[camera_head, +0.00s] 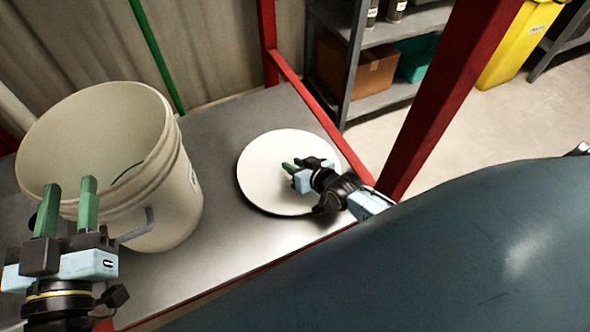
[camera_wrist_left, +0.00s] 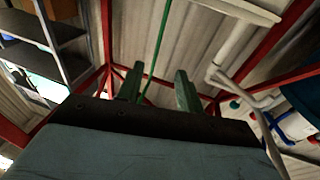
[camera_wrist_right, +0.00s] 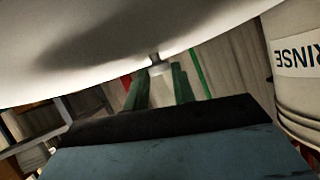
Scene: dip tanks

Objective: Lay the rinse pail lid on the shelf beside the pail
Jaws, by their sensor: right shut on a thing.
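The rinse pail (camera_head: 160,200) is a large cream bucket standing upright and open on the left of the grey shelf (camera_head: 215,270). Its RINSE label (camera_wrist_right: 292,57) shows upside down in the right wrist view. The round white lid (camera_head: 265,160) is to the right of the pail, apart from it, over the shelf. My right gripper (camera_head: 292,166) is shut on the lid's small knob (camera_wrist_right: 158,66). I cannot tell whether the lid touches the shelf or hangs just above it. My left gripper (camera_head: 67,205) is open and empty, in front of the pail's near side; its spread fingers show in the left wrist view (camera_wrist_left: 160,90).
Red frame posts (camera_head: 430,110) and a red rail (camera_head: 325,125) border the shelf on the right. A storage rack with a cardboard box (camera_head: 355,68) and a green bin (camera_head: 415,58) stands behind. A yellow container (camera_head: 518,40) is at the top right.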

